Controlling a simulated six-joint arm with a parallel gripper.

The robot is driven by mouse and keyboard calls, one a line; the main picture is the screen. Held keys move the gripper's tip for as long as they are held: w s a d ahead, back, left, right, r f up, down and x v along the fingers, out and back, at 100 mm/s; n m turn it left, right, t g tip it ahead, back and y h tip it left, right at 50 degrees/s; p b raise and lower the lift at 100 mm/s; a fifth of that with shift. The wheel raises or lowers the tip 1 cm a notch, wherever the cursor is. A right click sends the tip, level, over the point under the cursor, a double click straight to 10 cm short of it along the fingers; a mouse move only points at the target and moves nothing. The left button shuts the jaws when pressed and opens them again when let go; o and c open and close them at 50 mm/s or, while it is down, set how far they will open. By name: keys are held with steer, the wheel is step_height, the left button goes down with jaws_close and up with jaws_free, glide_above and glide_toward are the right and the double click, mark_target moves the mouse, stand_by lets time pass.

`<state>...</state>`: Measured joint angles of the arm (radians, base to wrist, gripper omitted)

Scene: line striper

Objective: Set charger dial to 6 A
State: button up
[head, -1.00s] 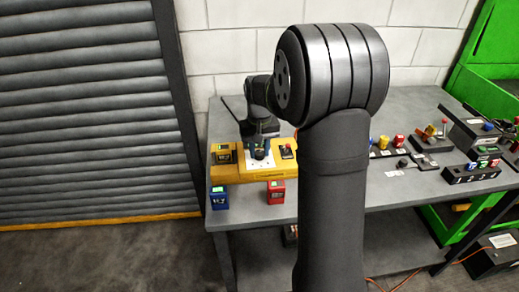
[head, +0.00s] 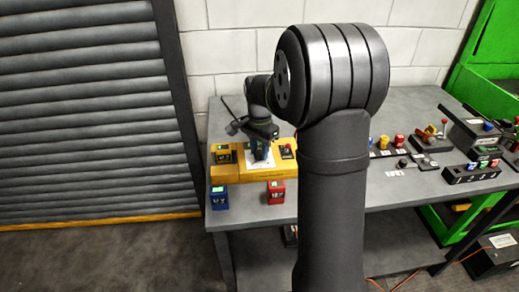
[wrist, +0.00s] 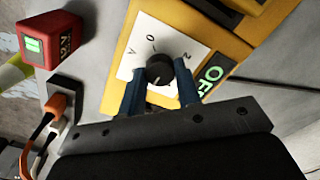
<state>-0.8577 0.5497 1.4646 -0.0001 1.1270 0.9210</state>
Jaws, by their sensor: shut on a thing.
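The yellow charger (head: 232,173) sits on the grey bench, with a white dial plate (wrist: 150,30) on its face. A round black dial knob (wrist: 159,69) stands on the plate. Small marks are printed around it; I cannot surely read them or the knob's setting. A green display (wrist: 210,77) beside the plate shows letters like "OFF", partly hidden. My gripper (wrist: 160,92) is shut on the dial knob, with a blue finger at each side. In the head view my gripper (head: 260,150) is over the charger and hides the knob.
Red (head: 276,192) and blue (head: 220,197) boxes with green labels stand at the bench's front edge. A black box (wrist: 62,98) with orange and white plugs shows in the wrist view. Several small coloured parts lie at the bench's right.

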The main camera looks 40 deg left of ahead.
mark_target(260, 152)
steer(key=m, duration=0.4)
steer(key=shift+m, duration=2.2)
steer(key=o, duration=1)
step_height(260, 152, up, 17)
steer(key=shift+r, duration=0.2)
